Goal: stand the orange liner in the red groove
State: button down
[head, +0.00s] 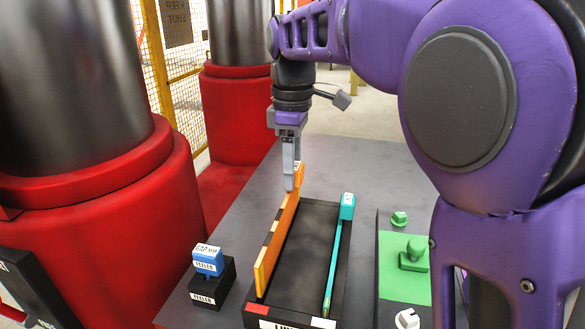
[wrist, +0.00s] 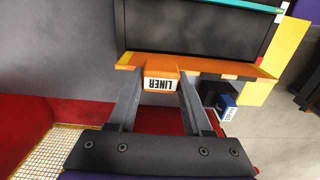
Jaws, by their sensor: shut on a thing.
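The orange liner (head: 279,234) is a long thin strip standing on edge along the left side of the black tray (head: 308,238). In the wrist view, the liner (wrist: 205,67) lies along the tray's near edge, and its labelled tab (wrist: 160,84) is between my fingers. My gripper (head: 289,183) is shut on the liner at its far end; it also shows in the wrist view (wrist: 157,100). The red groove is not clearly visible; a small red patch shows on the tray's front rim. I cannot tell whether the liner's lower edge is in a groove.
A teal strip with a labelled teal block (head: 347,207) lies along the tray's right side. A blue block (head: 208,260) sits on a black block (head: 212,285) left of the tray. A green panel with a knob (head: 414,255) is at right. Large red-based columns (head: 95,225) stand left.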

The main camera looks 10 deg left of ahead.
jog(key=shift+s+r+p, duration=0.1)
jog(key=shift+r+p, duration=0.05)
jog(key=shift+p, duration=0.15)
jog(key=shift+f+b, duration=1.55)
jog(key=shift+f, duration=1.25)
jog(key=shift+c, duration=1.2)
grip_release()
jog(key=shift+f, duration=0.1)
notch_tip(320, 180, up, 24)
jog(key=r+p, duration=0.1)
jog(key=p, duration=0.3)
send_over(293, 193)
jog(key=shift+s+f, duration=0.25)
jog(key=shift+s, duration=0.05)
